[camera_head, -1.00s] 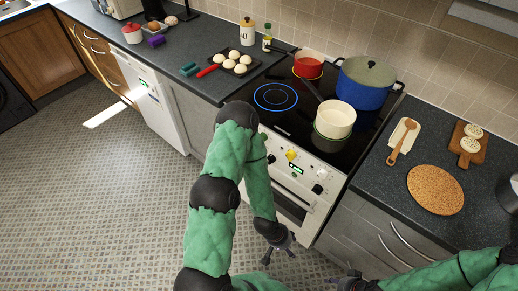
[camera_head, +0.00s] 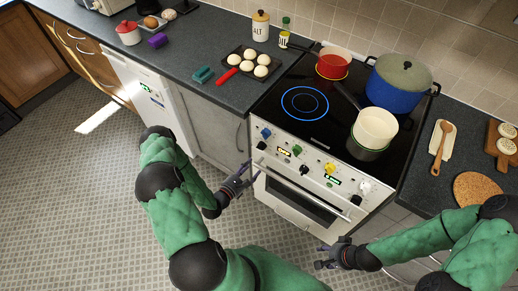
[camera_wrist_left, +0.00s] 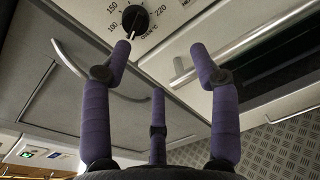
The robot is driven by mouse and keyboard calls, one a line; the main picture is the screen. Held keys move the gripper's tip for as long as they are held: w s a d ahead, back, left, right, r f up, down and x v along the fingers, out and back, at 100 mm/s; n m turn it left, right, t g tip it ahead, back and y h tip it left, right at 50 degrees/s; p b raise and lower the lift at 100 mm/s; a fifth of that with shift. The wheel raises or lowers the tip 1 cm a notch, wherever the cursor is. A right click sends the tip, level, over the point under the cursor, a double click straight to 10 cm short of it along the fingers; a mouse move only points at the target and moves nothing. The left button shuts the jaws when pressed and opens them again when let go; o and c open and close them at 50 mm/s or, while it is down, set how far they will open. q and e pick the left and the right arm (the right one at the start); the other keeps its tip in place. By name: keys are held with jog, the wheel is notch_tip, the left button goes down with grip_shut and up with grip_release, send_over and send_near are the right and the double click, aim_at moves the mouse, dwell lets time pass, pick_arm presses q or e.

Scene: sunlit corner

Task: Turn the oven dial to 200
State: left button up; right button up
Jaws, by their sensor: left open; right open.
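The white oven front carries a row of knobs. A black dial (camera_head: 262,145) sits at its left end in the head view. My right gripper (camera_head: 324,258) is open and empty, low before the oven.
Other knobs, including blue (camera_head: 266,132), green (camera_head: 297,150) and yellow (camera_head: 330,168), share the panel. The oven door handle (camera_head: 302,190) runs below. Pots, including a blue one (camera_head: 393,95), stand on the hob. Floor left of my arm is clear.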

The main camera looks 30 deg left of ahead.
aim_at(261, 147)
pick_arm(q)
jog(key=w+n, duration=0.1)
jog(key=w, duration=0.2)
jog(key=w+r+n, duration=0.1)
jog(key=w, duration=0.2)
jog(key=w+a+t+b, duration=0.1)
jog(key=w, duration=0.2)
jog(key=shift+w+r+n+y, duration=0.25)
jog(key=shift+n+y, duration=0.05)
jog(key=shift+n, duration=0.1)
jog(key=c, duration=1.1)
